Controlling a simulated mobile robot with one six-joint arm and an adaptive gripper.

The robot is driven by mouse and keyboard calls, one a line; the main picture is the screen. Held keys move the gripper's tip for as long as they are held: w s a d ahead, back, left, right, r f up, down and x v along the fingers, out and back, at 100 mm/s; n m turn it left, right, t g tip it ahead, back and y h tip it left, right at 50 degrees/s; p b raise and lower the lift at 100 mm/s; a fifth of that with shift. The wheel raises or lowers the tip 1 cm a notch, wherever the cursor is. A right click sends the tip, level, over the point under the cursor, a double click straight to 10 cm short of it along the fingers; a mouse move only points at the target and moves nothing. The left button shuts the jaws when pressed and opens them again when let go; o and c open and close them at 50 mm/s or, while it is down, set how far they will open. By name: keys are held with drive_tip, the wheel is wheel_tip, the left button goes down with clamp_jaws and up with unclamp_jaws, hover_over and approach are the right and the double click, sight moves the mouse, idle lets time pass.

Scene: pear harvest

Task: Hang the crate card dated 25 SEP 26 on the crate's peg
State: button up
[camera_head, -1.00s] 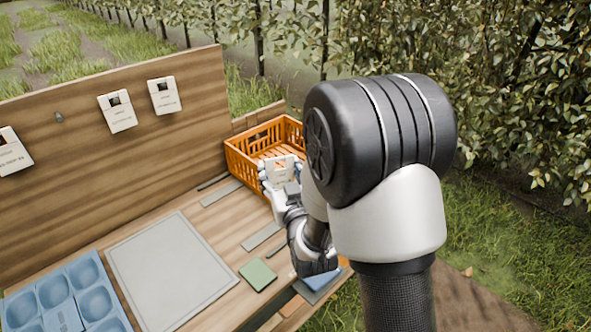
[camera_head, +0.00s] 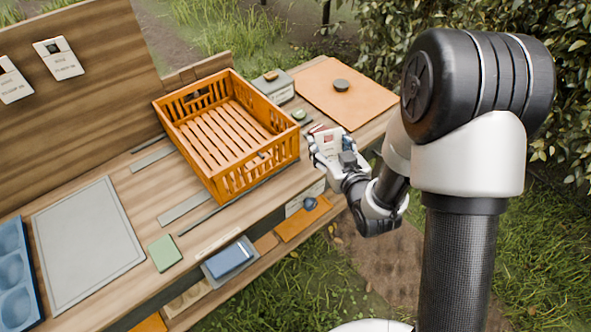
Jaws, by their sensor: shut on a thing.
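My gripper (camera_head: 325,136) is shut on a white card (camera_head: 329,146) and holds it in the air right of the orange slatted crate (camera_head: 222,183), apart from it. The date on the card is too small to read. The crate stands empty on the wooden bench. A small dark spot on its right-hand wall (camera_head: 262,155) may be the peg; I cannot tell for sure. Two other white cards hang on the upright board at the left, one whole (camera_head: 59,60) and one cut by the picture edge (camera_head: 13,83); their print is unreadable.
A grey mat (camera_head: 88,243), a green pad (camera_head: 165,252) and a blue moulded tray (camera_head: 14,280) lie on the bench. Behind the crate are a grey box (camera_head: 273,86) and an orange board (camera_head: 345,95) with a dark disc. A lower shelf holds a blue item (camera_head: 230,258).

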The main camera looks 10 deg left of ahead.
drive_tip(key=s+a+f+n+g+y+p, duration=0.2)
drive_tip(key=s+a+f+n+g+y, duration=0.3)
drive_tip(key=s+a, duration=0.5)
drive_tip(key=w+a+f+h, duration=0.1)
drive_tip(key=w+a+f, duration=0.1)
drive_tip(key=w+a, duration=0.4)
drive_tip(key=shift+w+a+m+h, duration=0.25)
drive_tip(key=shift+w+m+h, duration=0.05)
drive_tip(key=shift+w+m, duration=0.1)
drive_tip(key=shift+o, duration=0.2)
drive_tip(key=shift+r, duration=0.1)
drive_tip(key=shift+w+a+r, duration=0.1)
drive_tip(key=shift+r, duration=0.05)
drive_tip(key=o, duration=0.9)
drive_tip(key=shift+w+a, duration=0.1)
drive_tip(key=shift+a, duration=0.05)
